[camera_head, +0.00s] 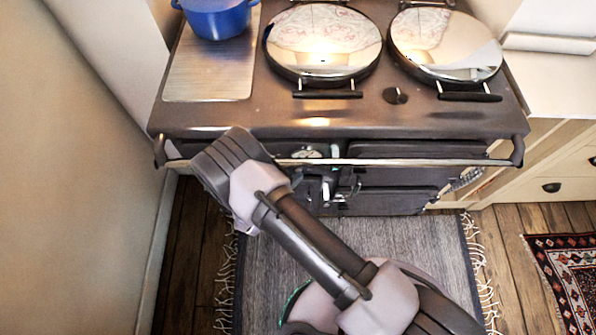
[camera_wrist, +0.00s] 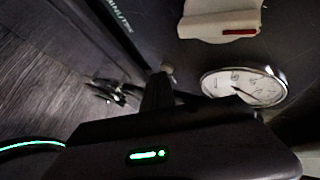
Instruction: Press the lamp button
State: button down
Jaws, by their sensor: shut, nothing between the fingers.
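A cream plate (camera_wrist: 215,22) with a small red bar-shaped lamp or button (camera_wrist: 240,32) is on the dark stove front, at the top right of the wrist view. My gripper (camera_wrist: 163,80) is shut and empty. Its narrow tip points at the stove front, below and left of the cream plate in the picture. I cannot tell whether the tip touches anything. In the head view my gripper (camera_head: 327,186) is in front of the stove, just under the front rail, partly hidden by my arm. The red bar cannot be made out there.
A round white dial (camera_wrist: 245,87) is close right of my gripper. The stove (camera_head: 345,125) has a front rail (camera_head: 420,162), two round lids and a blue pot (camera_head: 217,18). A wall is at left, drawers (camera_head: 550,187) at right. A grey rug (camera_head: 330,235) covers the floor.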

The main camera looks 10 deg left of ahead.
jog(key=s+d+p, duration=0.1)
jog(key=s, duration=0.6)
jog(key=shift+d, duration=0.35)
dwell(0.4)
